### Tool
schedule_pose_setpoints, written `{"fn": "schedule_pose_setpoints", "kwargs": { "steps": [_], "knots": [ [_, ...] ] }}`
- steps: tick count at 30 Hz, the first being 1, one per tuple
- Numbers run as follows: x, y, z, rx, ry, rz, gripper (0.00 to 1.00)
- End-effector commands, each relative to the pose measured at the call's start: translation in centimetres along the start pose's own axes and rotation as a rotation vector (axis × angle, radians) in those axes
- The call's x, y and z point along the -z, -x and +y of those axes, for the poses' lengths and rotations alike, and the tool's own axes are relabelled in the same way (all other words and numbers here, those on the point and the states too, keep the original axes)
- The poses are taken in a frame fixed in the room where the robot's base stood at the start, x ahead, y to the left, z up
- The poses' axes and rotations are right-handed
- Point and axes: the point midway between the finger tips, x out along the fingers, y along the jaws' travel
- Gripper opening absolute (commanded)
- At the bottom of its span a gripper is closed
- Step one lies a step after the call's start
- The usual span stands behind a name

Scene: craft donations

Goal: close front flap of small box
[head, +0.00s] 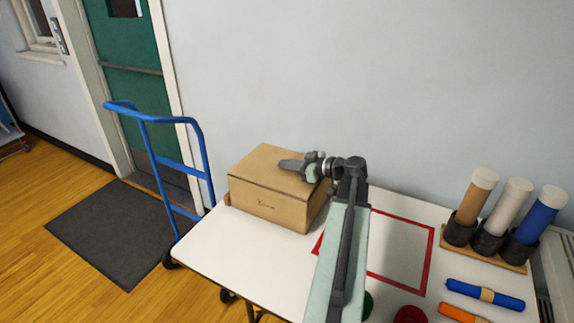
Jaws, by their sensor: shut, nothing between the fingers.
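The small cardboard box (268,205) stands on the left part of the white table, with faint writing on its front face. Its top looks covered, with a seam across it. I cannot make out a raised front flap in this view. My gripper (284,164) is shut and empty, over the right part of the box top, pointing left. Whether it touches the top is hard to tell. My arm hides the right rear corner of the box and part of the table.
A red taped outline (432,252) lies on the table (220,254) right of the box. Several rolls stand in dark cups (460,230) at right, with a blue roll (470,290) lying nearer. A blue hand truck (150,118) stands left of the table.

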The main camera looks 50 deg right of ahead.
Motion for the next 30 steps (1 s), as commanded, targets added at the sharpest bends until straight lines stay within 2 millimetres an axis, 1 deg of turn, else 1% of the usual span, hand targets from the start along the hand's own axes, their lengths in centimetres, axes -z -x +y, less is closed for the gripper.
{"fn": "schedule_pose_setpoints", "kwargs": {
  "steps": [1, 3, 14, 17, 20, 22, 23, 24, 27, 30],
  "knots": [
    [-1.2, -0.3, 0.0, 0.0, 0.0, 0.0, 0.0],
    [-1.7, -0.4, 0.0, 0.0, 0.0, 0.0, 0.0],
    [-1.3, -0.4, -0.1, 0.004, 0.001, -0.005, 0.0],
    [0.0, -0.1, 0.0, 0.005, 0.002, -0.002, 0.0],
    [2.4, 0.4, 0.0, 0.005, 0.002, 0.008, 0.0],
    [4.3, 0.8, 0.1, 0.004, 0.001, 0.016, 0.0],
    [4.4, 1.3, 0.1, 0.001, 0.001, 0.018, 0.0],
    [3.6, 2.8, 0.3, -0.004, -0.001, 0.017, 0.0],
    [3.5, 5.6, 0.3, -0.004, -0.002, 0.018, 0.0],
    [3.5, 7.9, 0.4, -0.004, -0.002, 0.018, 0.0]
  ]
}}
